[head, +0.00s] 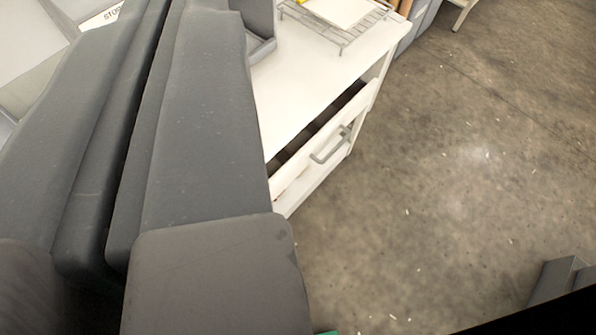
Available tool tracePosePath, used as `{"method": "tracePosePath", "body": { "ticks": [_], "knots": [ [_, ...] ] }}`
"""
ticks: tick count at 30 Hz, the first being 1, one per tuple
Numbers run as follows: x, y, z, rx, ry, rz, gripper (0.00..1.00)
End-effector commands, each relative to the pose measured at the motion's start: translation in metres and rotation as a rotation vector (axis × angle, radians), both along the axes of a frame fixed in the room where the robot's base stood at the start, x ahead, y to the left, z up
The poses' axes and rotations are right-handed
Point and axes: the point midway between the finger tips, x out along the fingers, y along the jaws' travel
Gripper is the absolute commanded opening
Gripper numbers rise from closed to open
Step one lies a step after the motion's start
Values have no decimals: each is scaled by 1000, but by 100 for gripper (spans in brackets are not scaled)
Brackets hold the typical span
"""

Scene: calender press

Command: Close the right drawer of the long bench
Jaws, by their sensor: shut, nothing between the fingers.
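The long bench (292,95) has a white top that runs from the centre to the upper middle of the head view. Its drawer (350,125) stands partly open on the side facing the bare floor. A dark gap shows between the bench top and the white drawer front. A grey bar handle (330,147) is on that front. The drawer's near end is hidden behind my gripper. My gripper (168,12) fills the left of the view as large dark grey fingers, very close to the camera. It is shut and empty. I cannot tell whether it touches the bench.
A wire rack (343,36) with a pale sheet lies on the bench top, beside a grey open holder (262,35). Grey bins (418,22) stand beyond the bench. The concrete floor (450,170) to the right is mostly clear.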

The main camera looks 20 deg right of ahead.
Motion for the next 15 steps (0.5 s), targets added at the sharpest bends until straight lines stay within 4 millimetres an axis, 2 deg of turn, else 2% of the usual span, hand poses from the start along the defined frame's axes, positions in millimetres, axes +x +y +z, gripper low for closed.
{"method": "tracePosePath", "body": {
  "ticks": [5, 8, 11, 14, 15],
  "knots": [
    [1, 0, -1, 3, 3, 0, 0],
    [9, -2, -14, 34, 31, 1, 0],
    [30, -7, -49, 118, 105, 5, 0],
    [57, -13, -104, 256, 219, 0, 0],
    [69, -16, -130, 324, 276, -2, 0]
  ]
}}
